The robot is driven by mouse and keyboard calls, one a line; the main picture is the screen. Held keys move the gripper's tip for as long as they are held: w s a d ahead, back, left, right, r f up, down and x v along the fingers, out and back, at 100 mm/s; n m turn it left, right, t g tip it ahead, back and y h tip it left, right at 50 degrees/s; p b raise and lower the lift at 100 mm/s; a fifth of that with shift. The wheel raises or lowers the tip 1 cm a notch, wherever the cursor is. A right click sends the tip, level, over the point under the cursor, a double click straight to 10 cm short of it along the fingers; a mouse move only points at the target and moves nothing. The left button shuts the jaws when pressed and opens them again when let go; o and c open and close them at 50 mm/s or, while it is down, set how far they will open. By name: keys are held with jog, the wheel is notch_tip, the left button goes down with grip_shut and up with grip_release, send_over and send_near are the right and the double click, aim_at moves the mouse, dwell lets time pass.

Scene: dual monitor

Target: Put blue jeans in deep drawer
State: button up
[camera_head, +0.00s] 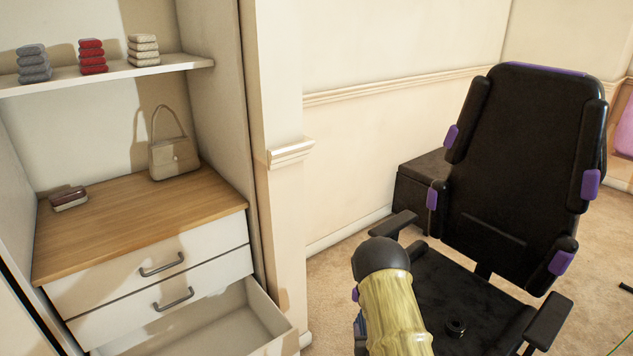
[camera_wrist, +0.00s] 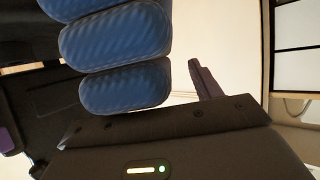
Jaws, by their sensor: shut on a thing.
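The blue jeans (camera_wrist: 125,90) show in the wrist view as a folded stack of rounded, ribbed blue layers at the upper left, cut off by the top edge. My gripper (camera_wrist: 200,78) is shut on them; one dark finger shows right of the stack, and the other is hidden. In the head view my gripper is hidden behind my arm, and only a small blue patch shows at the arm's left edge. The deep drawer (camera_head: 270,311) is the bottom drawer of the white cabinet, pulled open at the lower left. Its visible inside looks empty.
Two upper drawers (camera_head: 160,266) are shut. The wooden top (camera_head: 130,228) holds a beige handbag (camera_head: 173,157) and a small folded stack (camera_head: 69,199). Folded stacks sit on the shelf (camera_head: 110,74). A black chair (camera_head: 520,160) stands right, beyond my arm. A wall post separates it from the cabinet.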

jog(key=s+r+p, duration=0.3)
jog(key=r+p, duration=2)
jog(key=r, duration=0.3)
jog(key=shift+r+p, duration=0.3)
jog(key=shift+r, duration=0.05)
jog(key=shift+s+f, duration=0.1)
jog(key=shift+f, duration=0.05)
jog(key=s+f, duration=0.4)
jog(key=f, duration=0.1)
jog(key=shift+s, duration=0.15)
jog(key=shift+f, duration=0.1)
jog(key=f, duration=0.2)
jog(key=s+f, duration=0.1)
jog(key=f, duration=0.2)
jog(key=shift+s+f, duration=0.25)
jog(key=shift+f, duration=0.15)
jog(key=shift+a, duration=0.1)
